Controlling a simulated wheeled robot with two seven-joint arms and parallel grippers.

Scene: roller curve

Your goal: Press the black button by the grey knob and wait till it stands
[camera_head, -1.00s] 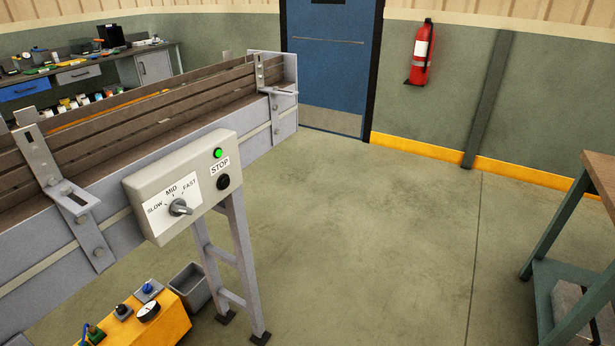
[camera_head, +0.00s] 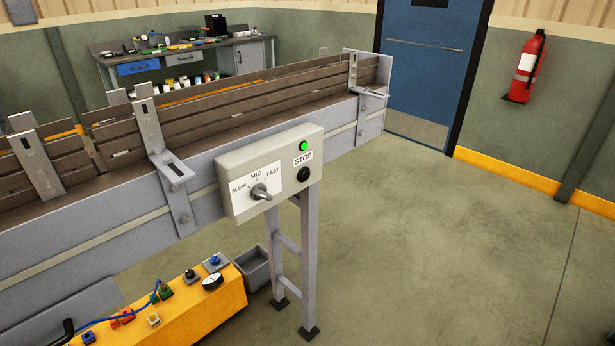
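The black button (camera_head: 303,175) sits on the right part of a pale control box (camera_head: 236,166), below the STOP label (camera_head: 303,158). A green lamp (camera_head: 304,146) is lit above the label. The grey knob (camera_head: 261,192) is to the left of the button, on a white plate marked SLOW, MID and FAST. Its exact pointing is too small to tell. The box is fixed to the side of the grey conveyor (camera_head: 210,155). Neither of my grippers shows in the head view.
A yellow case (camera_head: 228,300) with switches and a blue cable stands below the conveyor, beside a grey bin (camera_head: 254,268). A conveyor leg (camera_head: 310,265) stands under the box. Open floor lies to the right, towards the blue door (camera_head: 425,60) and fire extinguisher (camera_head: 526,67).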

